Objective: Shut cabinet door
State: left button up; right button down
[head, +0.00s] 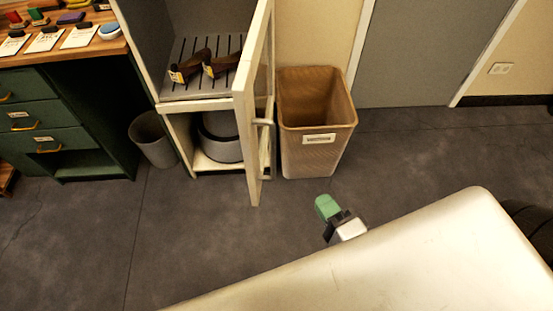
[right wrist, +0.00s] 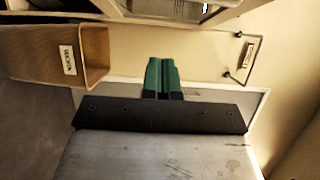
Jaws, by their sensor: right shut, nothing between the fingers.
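The cabinet (head: 160,60) stands at the upper middle of the head view. Its pale framed cabinet door (head: 253,90) stands open, swung out toward me, with a light handle (head: 262,122) on its right-hand face. My right gripper (head: 325,206) has green fingers, shut and empty. It is over the floor, to the right of the door and apart from it. In the right wrist view the shut green fingers (right wrist: 162,74) show at the centre, with a pale framed panel at the top edge; I cannot tell whether it is the door. My left gripper is not in view.
A tan bin (head: 317,130) with a label stands just right of the door. Shoes (head: 222,66) lie on the slatted shelf, with round grey containers (head: 222,148) below. A grey bin (head: 152,140) and green desk (head: 60,115) stand left. The floor before the door is clear.

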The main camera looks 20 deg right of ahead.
jog(key=w+a+p, duration=0.3)
jog(key=w+a, duration=0.1)
jog(key=w, duration=0.8)
jog(key=shift+a, duration=0.25)
jog(key=shift+a, duration=0.1)
